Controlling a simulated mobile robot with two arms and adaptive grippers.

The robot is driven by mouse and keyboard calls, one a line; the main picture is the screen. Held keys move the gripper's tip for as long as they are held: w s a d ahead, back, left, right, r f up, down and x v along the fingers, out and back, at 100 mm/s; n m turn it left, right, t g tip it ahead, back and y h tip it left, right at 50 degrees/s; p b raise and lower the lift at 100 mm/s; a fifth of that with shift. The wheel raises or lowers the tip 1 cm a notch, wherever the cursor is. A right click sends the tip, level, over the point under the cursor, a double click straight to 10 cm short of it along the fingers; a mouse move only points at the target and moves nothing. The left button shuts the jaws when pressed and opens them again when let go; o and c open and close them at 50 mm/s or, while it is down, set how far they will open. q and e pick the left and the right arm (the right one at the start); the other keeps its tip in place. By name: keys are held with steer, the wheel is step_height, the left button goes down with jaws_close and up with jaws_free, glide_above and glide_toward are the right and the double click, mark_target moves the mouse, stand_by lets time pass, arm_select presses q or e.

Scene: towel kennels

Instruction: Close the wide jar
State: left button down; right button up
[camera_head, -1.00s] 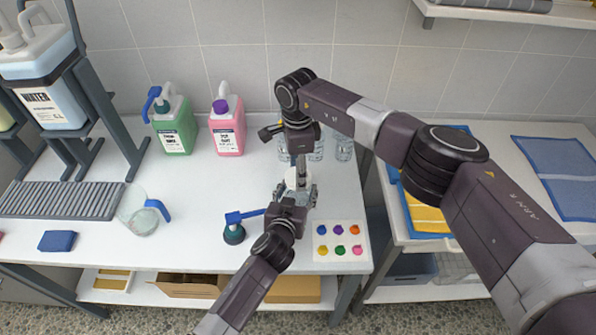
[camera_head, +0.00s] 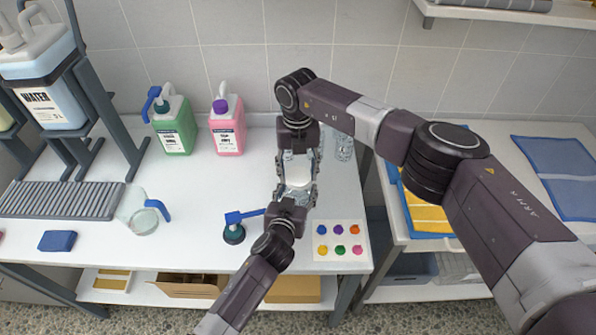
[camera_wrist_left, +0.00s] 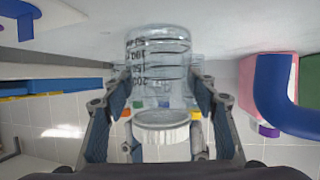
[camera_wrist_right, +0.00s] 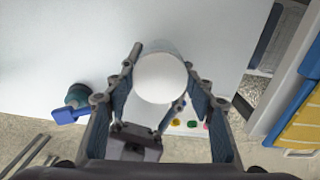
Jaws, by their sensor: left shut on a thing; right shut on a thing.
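The wide jar (camera_wrist_left: 158,60) is clear glass with dark printed markings and shows upside down in the left wrist view. My left gripper (camera_head: 297,194) is shut around its body above the table. A white lid (camera_wrist_right: 160,78) with a ribbed side is between the fingers of my right gripper (camera_head: 298,168), which is shut on it from above. The lid is over the jar's mouth; it also shows in the left wrist view (camera_wrist_left: 165,135), its grey underside facing the mouth. I cannot tell whether lid and jar touch. The fingers hide part of both.
A teal bottle with a blue pump (camera_head: 234,232) and a colour-dot card (camera_head: 340,241) flank my left gripper. Clear glassware (camera_head: 343,148) stands behind. Green (camera_head: 174,125) and pink jugs (camera_head: 228,125) stand at the back. A clear beaker (camera_head: 145,220) is at left; the centre-left table is clear.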

steer(key=m, duration=0.3)
steer(key=shift+m, duration=0.4)
steer(key=o, duration=1.4)
steer(key=shift+c, duration=0.2)
step_height(320, 180, up, 12)
arm_select(q)
steer(key=c, duration=0.7)
jaws_free()
steer(key=shift+c, duration=0.2)
